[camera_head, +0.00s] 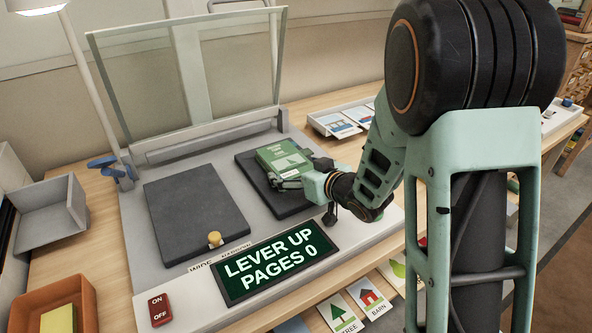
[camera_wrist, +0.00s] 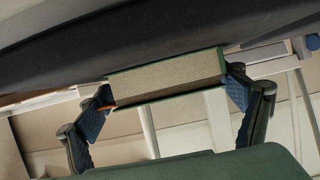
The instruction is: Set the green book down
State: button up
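The green book (camera_head: 283,160) is over the right dark cradle pad (camera_head: 262,188) of a grey scanner-like stand (camera_head: 141,250). My gripper (camera_head: 293,176) reaches in from the right at the book's near edge. In the wrist view, the green book (camera_wrist: 168,80) shows its pale page edges between the two blue finger pads of my gripper (camera_wrist: 166,98). Both pads meet its ends, so the gripper is shut on it. The book is close to the dark pad surface; whether it touches cannot be told.
A glass plate (camera_head: 190,70) is tilted up behind the pads. A sign (camera_head: 277,262) reads "LEVER UP PAGES 0". An orange bin (camera_head: 50,300) stands at the left.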

jog(key=o, duration=0.3)
jog(key=shift+o, duration=0.2)
jog(key=shift+r+p, duration=0.25)
jog(key=shift+p, duration=0.05)
jog(key=p+v, duration=0.1)
jog(key=v, duration=0.9)
jog(key=shift+s+d+r+p, duration=0.15)
jog(key=shift+s+d+p, duration=0.05)
jog(key=shift+p, duration=0.2)
jog(key=shift+s+d+r, duration=0.15)
jog(key=shift+s+d, duration=0.2)
jog(key=shift+s, duration=0.2)
jog(key=shift+w, duration=0.15)
